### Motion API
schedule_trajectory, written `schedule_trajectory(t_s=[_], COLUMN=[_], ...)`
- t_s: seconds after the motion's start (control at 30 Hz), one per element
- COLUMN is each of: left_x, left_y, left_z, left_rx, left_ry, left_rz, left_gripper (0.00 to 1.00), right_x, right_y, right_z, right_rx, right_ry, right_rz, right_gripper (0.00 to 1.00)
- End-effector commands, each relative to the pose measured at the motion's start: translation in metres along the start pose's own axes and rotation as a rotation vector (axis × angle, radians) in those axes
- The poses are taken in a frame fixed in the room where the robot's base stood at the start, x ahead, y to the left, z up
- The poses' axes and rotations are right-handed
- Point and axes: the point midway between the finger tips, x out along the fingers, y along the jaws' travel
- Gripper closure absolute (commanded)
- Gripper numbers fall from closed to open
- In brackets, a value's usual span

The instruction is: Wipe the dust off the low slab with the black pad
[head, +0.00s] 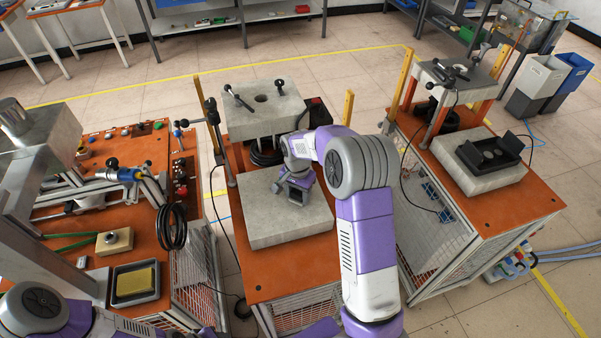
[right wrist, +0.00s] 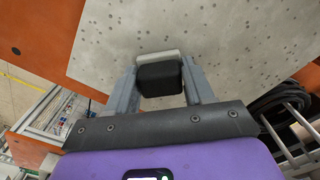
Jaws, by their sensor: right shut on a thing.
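The low slab (head: 262,226) is a pale grey block on the orange middle bench. My right gripper (head: 291,196) is over its back right part, pointing down. In the right wrist view my right gripper (right wrist: 161,88) is shut on the black pad (right wrist: 160,79), a dark block with a pale strip along its far edge. The slab (right wrist: 235,35) fills much of that view and carries many small grey specks. The pad is close to the slab; I cannot tell whether it touches. In the head view the gripper hides the pad. My left gripper is out of view.
A raised grey block (head: 262,108) with black handles stands behind the slab, with coiled black cable below it. A dark tray with a yellow sponge (head: 134,282) is on the left bench. The right bench holds another slab (head: 478,168) with a black fixture.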

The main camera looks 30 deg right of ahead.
Motion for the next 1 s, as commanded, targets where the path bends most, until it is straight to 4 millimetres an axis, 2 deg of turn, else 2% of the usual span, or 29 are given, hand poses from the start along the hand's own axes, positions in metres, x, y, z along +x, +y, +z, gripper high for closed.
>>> schedule_trajectory(t_s=[0.13, 0.2, 0.7, 0.83, 1.0], left_x=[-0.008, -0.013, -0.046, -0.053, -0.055], left_y=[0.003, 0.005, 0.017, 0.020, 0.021], left_z=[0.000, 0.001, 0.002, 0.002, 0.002], left_rx=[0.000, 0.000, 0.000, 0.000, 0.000], left_ry=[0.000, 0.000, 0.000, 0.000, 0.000], left_rz=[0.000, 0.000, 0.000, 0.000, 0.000], left_gripper=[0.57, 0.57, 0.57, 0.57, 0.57], right_x=[-0.005, -0.027, -0.070, -0.080, -0.083], right_y=[0.005, 0.004, 0.005, 0.006, 0.006], right_z=[-0.006, -0.006, -0.006, -0.006, -0.006], right_rx=[0.000, 0.000, 0.002, 0.003, 0.003], right_ry=[-0.001, 0.002, 0.000, 0.000, 0.000], right_rz=[0.003, -0.002, 0.001, 0.001, 0.001], right_gripper=[0.81, 0.81, 0.81, 0.81, 0.81])
